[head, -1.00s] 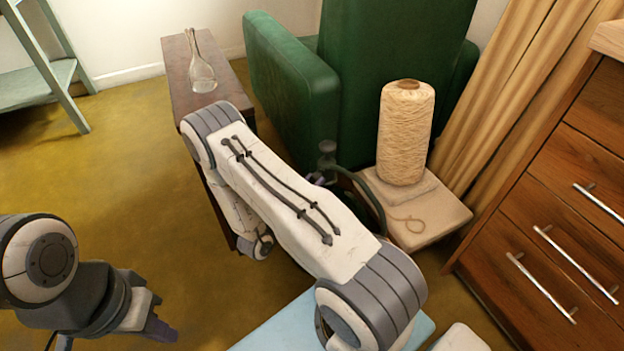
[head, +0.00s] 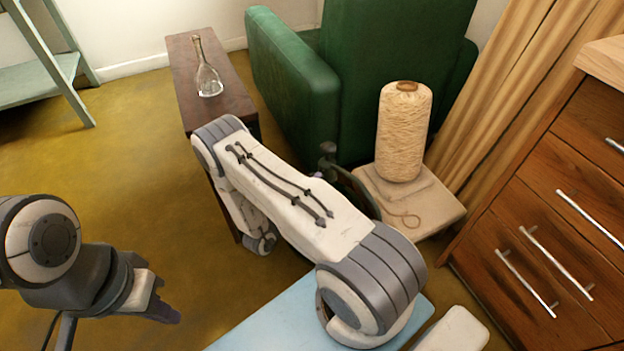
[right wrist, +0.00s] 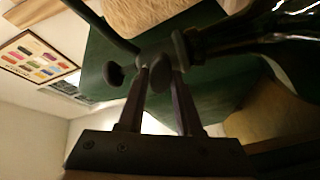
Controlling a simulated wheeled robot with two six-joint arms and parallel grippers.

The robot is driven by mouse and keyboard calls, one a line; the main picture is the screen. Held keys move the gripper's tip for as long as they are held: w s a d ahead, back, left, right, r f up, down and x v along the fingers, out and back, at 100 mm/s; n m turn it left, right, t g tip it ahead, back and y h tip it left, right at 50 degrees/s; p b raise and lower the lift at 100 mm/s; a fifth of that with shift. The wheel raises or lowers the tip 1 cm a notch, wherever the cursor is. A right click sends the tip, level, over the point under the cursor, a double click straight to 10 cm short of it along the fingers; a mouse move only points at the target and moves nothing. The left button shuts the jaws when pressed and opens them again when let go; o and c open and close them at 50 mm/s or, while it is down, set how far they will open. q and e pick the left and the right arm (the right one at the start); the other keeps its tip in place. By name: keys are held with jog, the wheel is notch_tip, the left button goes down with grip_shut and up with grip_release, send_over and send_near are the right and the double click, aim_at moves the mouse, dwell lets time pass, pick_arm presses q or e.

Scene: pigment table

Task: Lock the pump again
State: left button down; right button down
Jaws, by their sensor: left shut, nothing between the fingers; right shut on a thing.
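The pump shows in the head view as a dark upright fitting (head: 328,152) with a curved hose or handle, beyond my right forearm, which hides its lower part. In the right wrist view, a dark crosspiece with rounded knobs (right wrist: 114,73) sits at my fingertips. My right gripper (right wrist: 160,78) is shut on this part of the pump; the exact grip is too dark to tell. In the head view that gripper is mostly behind my arm. My left gripper (head: 168,313) is shut and empty, low at the left, away from the pump.
A glass flask (head: 208,80) stands on a narrow dark wooden table (head: 235,97). A green armchair (head: 295,85) is behind the pump. A cone of yarn (head: 404,135) stands on a pale stand (head: 440,215) beside it. A drawer chest (head: 560,220) is at the right. Open floor lies left.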

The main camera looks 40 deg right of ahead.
jog(key=n, duration=0.4)
jog(key=shift+f+n+p, duration=0.15)
jog(key=shift+n+p, duration=0.15)
jog(key=shift+p, duration=0.1)
dwell(0.4)
jog(key=c, duration=0.6)
grip_release()
jog(key=shift+a, duration=0.1)
jog(key=p+v, duration=0.1)
jog(key=v, duration=0.9)
jog(key=shift+s+a+p, duration=0.1)
jog(key=shift+a+p, duration=0.05)
jog(key=shift+p, duration=0.25)
